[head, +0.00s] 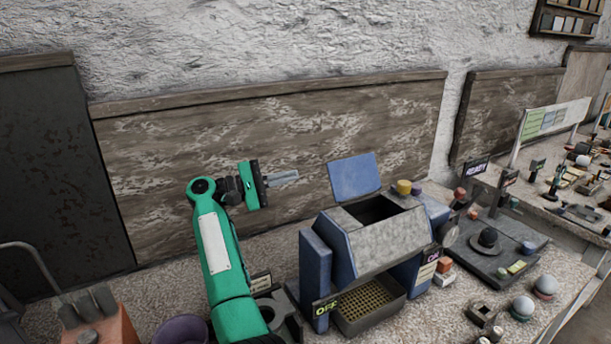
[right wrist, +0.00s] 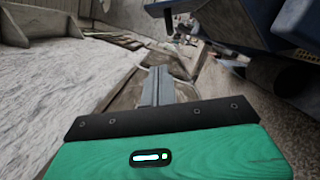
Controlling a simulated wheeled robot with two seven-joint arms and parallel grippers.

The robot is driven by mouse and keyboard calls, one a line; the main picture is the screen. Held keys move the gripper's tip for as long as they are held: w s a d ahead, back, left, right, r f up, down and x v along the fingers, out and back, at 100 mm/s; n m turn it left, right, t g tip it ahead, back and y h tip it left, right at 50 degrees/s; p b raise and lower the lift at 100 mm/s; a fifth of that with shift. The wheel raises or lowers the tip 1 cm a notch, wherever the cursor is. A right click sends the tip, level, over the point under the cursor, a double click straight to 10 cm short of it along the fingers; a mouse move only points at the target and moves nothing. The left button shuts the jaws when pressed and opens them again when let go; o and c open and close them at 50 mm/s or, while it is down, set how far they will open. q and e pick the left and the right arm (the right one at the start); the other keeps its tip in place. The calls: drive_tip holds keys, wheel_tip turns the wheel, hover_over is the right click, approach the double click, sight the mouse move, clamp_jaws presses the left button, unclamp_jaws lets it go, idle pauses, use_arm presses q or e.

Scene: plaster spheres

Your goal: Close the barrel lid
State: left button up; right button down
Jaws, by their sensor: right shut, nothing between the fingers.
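The barrel (head: 390,244) is a grey, angular hopper body held between blue side posts on the bench. Its top is open and shows a dark inside. The blue lid (head: 354,177) stands raised at the back left of the opening. My right gripper (head: 294,176), on a green arm, is shut and empty. In the head view it is left of the lid, its fingers pointing toward it with a gap between. The shut fingers also show in the right wrist view (right wrist: 157,82). My left gripper is not in view.
A tray with a yellowish grid (head: 368,301) sits under the barrel. A yellow knob (head: 404,187) is at its right rim. A black hat-shaped thing (head: 487,243) and several spheres lie to the right. A purple bowl (head: 181,331) stands at the front left. A wall is behind.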

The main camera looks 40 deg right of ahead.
sight(330, 166)
drive_tip(key=s+d+r+p, duration=0.1)
drive_tip(key=d+p, duration=0.1)
drive_tip(key=s+d+r+p, duration=0.1)
drive_tip(key=s+d+p, duration=0.1)
drive_tip(key=d, duration=0.1)
drive_tip(key=s+d+p, duration=0.2)
drive_tip(key=d, duration=0.1)
drive_tip(key=shift+s+d+r, duration=0.1)
drive_tip(key=shift+s+r, duration=0.1)
drive_tip(key=shift+r, duration=0.2)
drive_tip(key=shift+s+r+p, duration=0.15)
drive_tip(key=shift+s+p, duration=0.35)
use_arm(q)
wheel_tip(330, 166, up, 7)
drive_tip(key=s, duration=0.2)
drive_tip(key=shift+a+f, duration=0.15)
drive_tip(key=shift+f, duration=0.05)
